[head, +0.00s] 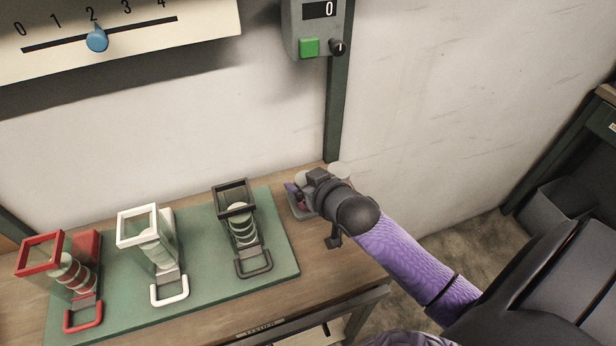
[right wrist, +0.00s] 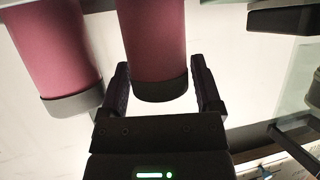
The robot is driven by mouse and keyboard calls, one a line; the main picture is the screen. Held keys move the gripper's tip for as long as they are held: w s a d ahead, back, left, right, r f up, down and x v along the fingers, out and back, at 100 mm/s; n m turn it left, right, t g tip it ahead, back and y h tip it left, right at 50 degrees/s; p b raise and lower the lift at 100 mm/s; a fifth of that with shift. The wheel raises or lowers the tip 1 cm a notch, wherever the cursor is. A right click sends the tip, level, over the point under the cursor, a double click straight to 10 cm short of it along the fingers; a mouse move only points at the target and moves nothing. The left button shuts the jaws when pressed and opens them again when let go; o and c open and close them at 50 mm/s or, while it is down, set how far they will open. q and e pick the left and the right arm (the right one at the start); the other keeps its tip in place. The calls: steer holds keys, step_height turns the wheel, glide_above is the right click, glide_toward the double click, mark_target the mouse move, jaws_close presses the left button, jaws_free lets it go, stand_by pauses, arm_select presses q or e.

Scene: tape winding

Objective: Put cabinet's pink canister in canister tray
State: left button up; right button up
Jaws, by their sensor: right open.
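My right gripper (head: 304,192) is over the back right corner of the workbench in the head view and hides most of what stands there. In the right wrist view this gripper (right wrist: 160,68) is open, with one finger on each side of a pink canister (right wrist: 155,40) with a dark end cap. A second pink canister (right wrist: 55,50) is beside it on the left, outside the fingers. A small grey tray-like piece (head: 299,210) shows under the gripper in the head view. I cannot tell whether it is the canister tray. No cabinet is clearly visible. My left gripper is out of view.
A green mat (head: 200,268) on the wooden bench (head: 325,262) holds a red holder (head: 40,255), a white holder (head: 138,226) and a black holder (head: 232,197) with stacked discs. A control box (head: 318,28) hangs on a post behind. A grey bin (head: 550,209) is at right.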

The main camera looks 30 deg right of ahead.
steer(key=shift+s+r, duration=0.15)
steer(key=shift+r, duration=0.1)
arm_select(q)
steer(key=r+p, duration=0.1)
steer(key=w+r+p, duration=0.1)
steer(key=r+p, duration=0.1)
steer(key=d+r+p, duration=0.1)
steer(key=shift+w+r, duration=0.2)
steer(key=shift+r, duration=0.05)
arm_select(e)
steer(key=v, duration=1.1)
steer(key=shift+s, duration=0.3)
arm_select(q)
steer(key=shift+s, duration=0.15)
arm_select(e)
steer(key=shift+w+a, duration=0.1)
steer(key=shift+a, duration=0.05)
